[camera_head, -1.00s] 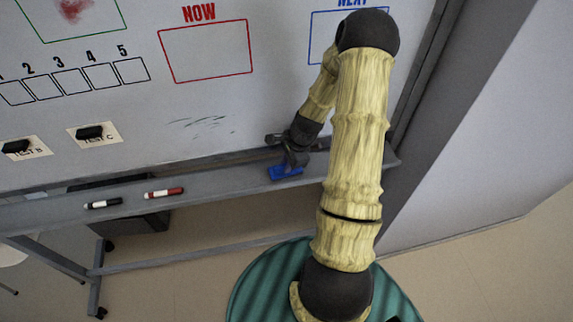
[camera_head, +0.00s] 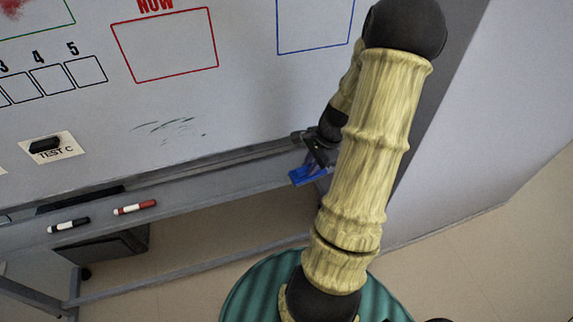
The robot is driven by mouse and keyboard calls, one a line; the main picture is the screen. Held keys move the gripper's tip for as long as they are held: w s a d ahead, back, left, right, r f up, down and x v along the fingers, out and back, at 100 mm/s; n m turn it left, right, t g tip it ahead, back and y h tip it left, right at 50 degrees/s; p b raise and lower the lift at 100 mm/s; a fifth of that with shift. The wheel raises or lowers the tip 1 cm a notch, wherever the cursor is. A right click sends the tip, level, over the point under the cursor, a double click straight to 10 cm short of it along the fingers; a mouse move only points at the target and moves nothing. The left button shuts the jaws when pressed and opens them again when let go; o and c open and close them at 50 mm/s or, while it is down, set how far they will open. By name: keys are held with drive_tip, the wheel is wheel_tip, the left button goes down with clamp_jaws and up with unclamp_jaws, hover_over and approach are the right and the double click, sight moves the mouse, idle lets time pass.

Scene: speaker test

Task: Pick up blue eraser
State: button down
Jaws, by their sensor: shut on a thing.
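The blue eraser (camera_head: 307,176) is at the right end of the whiteboard's tray, partly hidden by my gripper. My gripper (camera_head: 314,163) is dark and comes down on the eraser from above, shut on it. My arm covers the area just to the right of the eraser. From this view I cannot tell whether the eraser still touches the tray.
The whiteboard (camera_head: 230,110) rises behind the tray. A black item on a "TEST C" card (camera_head: 68,150) is on the board. A wall stands to the right.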

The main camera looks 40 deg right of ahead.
sight(320, 175)
drive_tip(key=s+d, duration=0.3)
drive_tip(key=shift+b, duration=0.35)
idle(0.9)
